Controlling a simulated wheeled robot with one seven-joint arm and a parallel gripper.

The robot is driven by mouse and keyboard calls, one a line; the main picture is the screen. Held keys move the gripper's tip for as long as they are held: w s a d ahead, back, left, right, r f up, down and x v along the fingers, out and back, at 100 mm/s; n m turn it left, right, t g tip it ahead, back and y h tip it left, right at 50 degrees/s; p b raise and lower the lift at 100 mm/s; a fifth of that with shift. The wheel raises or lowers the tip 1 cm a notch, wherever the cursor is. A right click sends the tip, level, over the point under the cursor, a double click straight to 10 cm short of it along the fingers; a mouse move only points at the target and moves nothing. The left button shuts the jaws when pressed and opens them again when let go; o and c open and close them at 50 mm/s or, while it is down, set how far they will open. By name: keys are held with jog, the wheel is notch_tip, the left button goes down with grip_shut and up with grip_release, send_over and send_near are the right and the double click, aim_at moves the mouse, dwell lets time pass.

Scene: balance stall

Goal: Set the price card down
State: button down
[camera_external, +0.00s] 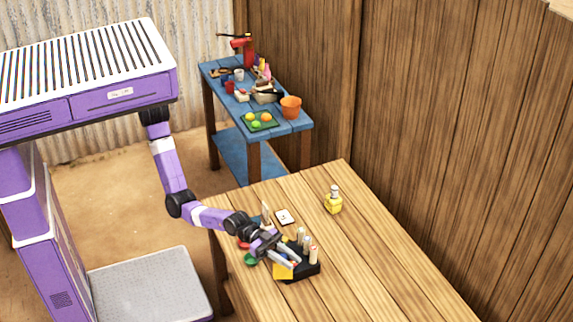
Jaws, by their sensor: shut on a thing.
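My gripper (288,262) is low over the near left part of the wooden table, beside a black holder. It is shut on a flat yellow card (283,272), which I take to be the price card. The card hangs at the fingertips in front of the holder's left end. Whether its lower edge touches the table, I cannot tell. Any writing on it is too small to see.
The black holder (301,276) has several pale upright pieces. A green item (250,260) is left of my gripper. The table's right side is clear.

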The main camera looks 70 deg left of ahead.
notch_tip(320, 180, down, 11)
jog(key=shift+f+b, duration=0.2)
jog(key=shift+b, duration=0.1)
jog(key=shift+f, duration=0.15)
jog(key=c, duration=1.2)
grip_release()
jog(key=v, duration=1.2)
jog(key=shift+p, duration=0.3)
